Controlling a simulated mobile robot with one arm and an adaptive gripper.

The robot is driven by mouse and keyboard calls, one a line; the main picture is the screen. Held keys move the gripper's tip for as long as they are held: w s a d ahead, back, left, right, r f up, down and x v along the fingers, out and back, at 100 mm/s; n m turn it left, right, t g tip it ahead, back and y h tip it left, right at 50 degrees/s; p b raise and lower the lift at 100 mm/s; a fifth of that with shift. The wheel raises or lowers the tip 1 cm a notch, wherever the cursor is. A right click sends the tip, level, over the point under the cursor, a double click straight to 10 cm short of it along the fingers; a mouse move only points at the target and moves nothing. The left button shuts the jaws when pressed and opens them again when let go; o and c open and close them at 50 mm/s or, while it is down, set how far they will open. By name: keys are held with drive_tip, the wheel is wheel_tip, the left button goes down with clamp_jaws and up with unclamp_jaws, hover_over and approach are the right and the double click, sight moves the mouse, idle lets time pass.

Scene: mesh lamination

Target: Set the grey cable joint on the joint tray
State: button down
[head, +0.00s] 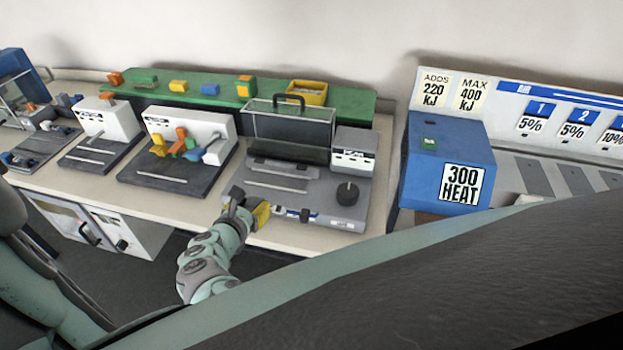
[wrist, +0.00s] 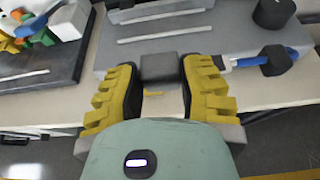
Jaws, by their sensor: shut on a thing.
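The grey cable joint, a dark grey block (wrist: 160,68), sits between the yellow fingertips of my gripper (wrist: 160,86) in the wrist view. My gripper is shut on it. In the head view my gripper (head: 248,208) is at the front edge of the bench, before the grey machine with the clear cover. A dark block shows at its tip there. No tray is clearly marked as the joint tray. A green shelf (head: 215,101) along the back of the bench bears several coloured blocks and a yellow bin (head: 307,93).
A grey machine (head: 335,205) with a black knob (head: 347,194) and a raised clear cover (head: 290,128) stands before my gripper. Left of it, a white machine (head: 190,128) holds coloured pieces. A blue heat box (head: 440,160) stands at the right.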

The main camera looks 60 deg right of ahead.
drive_tip(key=shift+s+r, duration=0.1)
drive_tip(key=w+a+r+n+t+y, duration=0.25)
drive_tip(key=w+a+r, duration=0.25)
drive_tip(key=w+a, duration=0.25)
drive_tip(key=w+a+r+n+t+y, duration=0.1)
drive_tip(key=w+a+r+n+t, duration=0.2)
drive_tip(key=w+a+r, duration=0.4)
drive_tip(key=w+a+r+n+t+y, duration=0.25)
drive_tip(key=a+n+y, duration=0.2)
drive_tip(key=a, duration=0.55)
drive_tip(key=w+a+r+n+t+y, duration=0.1)
drive_tip(key=w+a+r+n+y, duration=0.3)
drive_tip(key=a, duration=0.6)
wheel_tip(320, 180, up, 38)
drive_tip(key=s+p, duration=0.1)
drive_tip(key=p, duration=3.7)
drive_tip(key=shift+s+y, duration=0.15)
drive_tip(key=shift+y, duration=0.15)
